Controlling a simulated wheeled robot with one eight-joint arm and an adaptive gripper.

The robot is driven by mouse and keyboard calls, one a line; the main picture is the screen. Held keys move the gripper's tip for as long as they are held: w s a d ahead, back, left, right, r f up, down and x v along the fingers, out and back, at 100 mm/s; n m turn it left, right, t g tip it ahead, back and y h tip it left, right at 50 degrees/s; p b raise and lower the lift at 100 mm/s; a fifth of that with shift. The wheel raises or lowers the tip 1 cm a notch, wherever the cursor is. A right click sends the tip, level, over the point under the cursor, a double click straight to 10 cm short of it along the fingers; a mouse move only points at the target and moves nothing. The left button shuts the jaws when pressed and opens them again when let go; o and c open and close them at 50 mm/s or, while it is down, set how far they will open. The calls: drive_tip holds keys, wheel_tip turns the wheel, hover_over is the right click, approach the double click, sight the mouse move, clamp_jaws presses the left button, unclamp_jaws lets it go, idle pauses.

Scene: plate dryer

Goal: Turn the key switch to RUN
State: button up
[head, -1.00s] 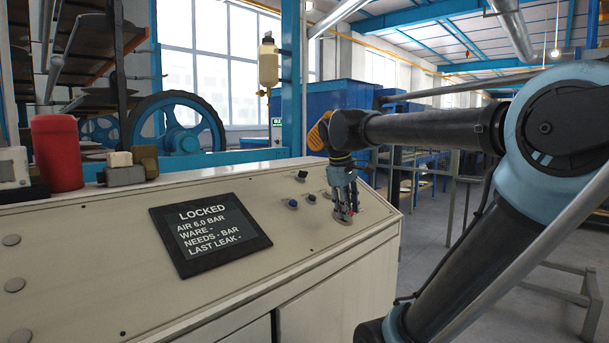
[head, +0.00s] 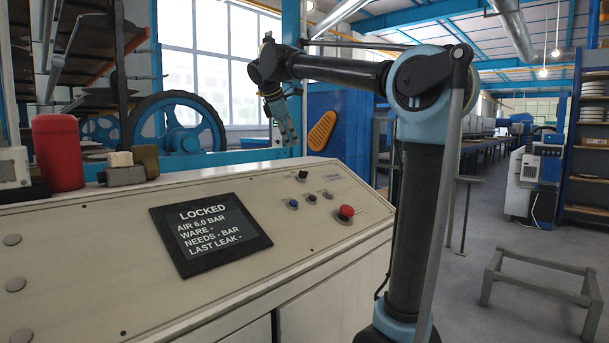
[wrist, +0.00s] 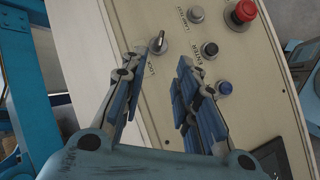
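The key switch (head: 302,174) is a small dark knob near the back edge of the sloped cream panel (head: 120,230). My gripper (head: 288,139) is raised above the panel's back edge, fingers down, apart from the switch. In the wrist view my gripper (wrist: 156,66) is open and empty, with the switch beyond the gap between its fingertips. The display (head: 210,240) reads LOCKED, air 6.0 bar.
Close to the switch are a blue button (head: 292,204), a black button (head: 311,197), a grey button (head: 328,195) and a red mushroom button (head: 345,213). A red cylinder (head: 57,152) stands at the panel's back left. The space above the panel's middle is clear.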

sight(304, 171)
drive_tip(key=x, duration=1.6)
drive_tip(key=shift+d+f, duration=0.1)
drive_tip(key=shift+f, duration=0.1)
drive_tip(key=shift+c, duration=0.3)
clamp_jaws()
